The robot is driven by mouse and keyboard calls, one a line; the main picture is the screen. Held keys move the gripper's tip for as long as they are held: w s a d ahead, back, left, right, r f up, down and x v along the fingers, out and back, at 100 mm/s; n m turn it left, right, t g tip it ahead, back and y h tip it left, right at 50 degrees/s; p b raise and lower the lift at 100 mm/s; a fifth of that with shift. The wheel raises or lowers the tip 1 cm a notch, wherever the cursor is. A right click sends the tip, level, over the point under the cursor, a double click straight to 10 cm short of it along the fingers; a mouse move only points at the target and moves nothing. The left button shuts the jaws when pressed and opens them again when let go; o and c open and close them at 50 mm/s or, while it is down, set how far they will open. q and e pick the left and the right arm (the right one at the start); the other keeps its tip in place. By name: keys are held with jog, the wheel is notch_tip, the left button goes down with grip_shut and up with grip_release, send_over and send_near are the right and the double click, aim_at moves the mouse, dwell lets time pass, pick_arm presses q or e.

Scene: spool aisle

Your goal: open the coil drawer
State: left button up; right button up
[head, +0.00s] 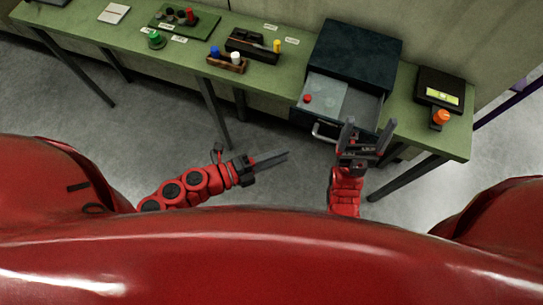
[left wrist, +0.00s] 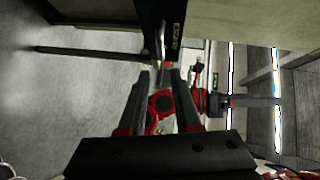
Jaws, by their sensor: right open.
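The coil drawer (head: 362,105) is pulled out of a dark blue-black cabinet (head: 355,55) at the right of the bench. A small red piece (head: 307,99) lies inside it, on the left. Its pale bar handle (head: 323,134) shows at the left of the front. My right gripper (head: 367,129) is open and empty, right of the handle. Its fingers overlap the drawer's front in view; I cannot tell if they touch it. My left gripper (head: 286,155) is left of the drawer, over the floor. In the left wrist view its fingers (left wrist: 159,72) stand apart, with nothing clearly held.
The green bench (head: 284,66) runs along the wall. It carries a brown block with blue and white pieces (head: 228,62), a dark tray (head: 252,44), a green spool (head: 154,40), and a black box (head: 439,88) with an orange knob (head: 440,117). Bench legs stand below.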

pick_arm(q)
jog(key=shift+v, duration=0.95)
